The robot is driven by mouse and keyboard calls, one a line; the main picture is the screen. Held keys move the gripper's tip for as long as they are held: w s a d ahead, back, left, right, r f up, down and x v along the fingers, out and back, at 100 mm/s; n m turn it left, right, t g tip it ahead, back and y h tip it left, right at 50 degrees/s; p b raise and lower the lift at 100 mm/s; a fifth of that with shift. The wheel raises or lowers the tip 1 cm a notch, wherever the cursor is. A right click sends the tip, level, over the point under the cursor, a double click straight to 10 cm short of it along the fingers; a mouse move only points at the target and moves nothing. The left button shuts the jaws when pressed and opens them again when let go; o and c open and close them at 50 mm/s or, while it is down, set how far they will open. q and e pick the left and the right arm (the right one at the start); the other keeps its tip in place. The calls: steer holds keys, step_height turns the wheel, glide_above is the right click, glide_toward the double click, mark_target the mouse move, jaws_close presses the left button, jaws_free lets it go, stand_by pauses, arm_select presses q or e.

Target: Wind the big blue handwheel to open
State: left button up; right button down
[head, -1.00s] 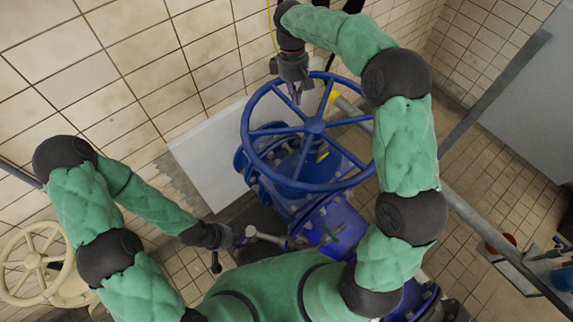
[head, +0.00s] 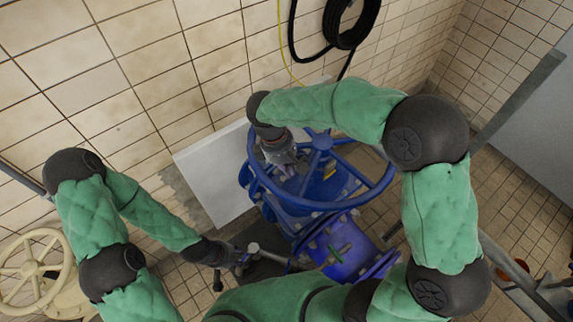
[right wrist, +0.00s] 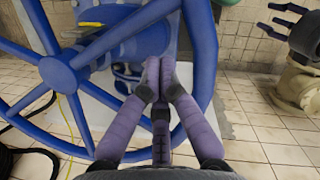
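The big blue handwheel (head: 376,192) lies tilted on a blue valve, mid-picture in the head view. Its hub, spokes and rim fill the left of the right wrist view (right wrist: 60,76). My right gripper (head: 289,168) points down at the wheel's left side, inside the rim. In the right wrist view its two fingers (right wrist: 159,66) are together, beside a spoke and the rim, with nothing visible between them. Whether they touch the wheel is unclear. My left gripper (head: 243,262) is low and left of the valve, its fingers apart and empty; it also shows in the right wrist view (right wrist: 284,22).
A cream handwheel (head: 35,270) stands at the lower left. A white panel (head: 215,175) is behind the blue valve. A black hose (head: 350,25) hangs on the tiled wall. A grey rail (head: 515,100) runs down the right.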

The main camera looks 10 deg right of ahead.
mark_target(303, 186)
steer(key=shift+b+x, duration=0.3)
steer(key=shift+x, duration=2.5)
steer(key=shift+s+d+n, duration=0.4)
steer(key=shift+d, duration=0.05)
steer(key=shift+s+d+r+n+p, duration=0.1)
steer(key=shift+s+d+n+p, duration=0.45)
steer(key=shift+s+d, duration=0.2)
steer(key=s+d+n+t+p, duration=0.1)
steer(key=s+d+n+p, duration=0.1)
steer(key=d+n, duration=0.4)
steer(key=shift+s+d+t+h, duration=0.35)
steer(key=shift+s+d, duration=0.25)
steer(key=shift+d, duration=0.65)
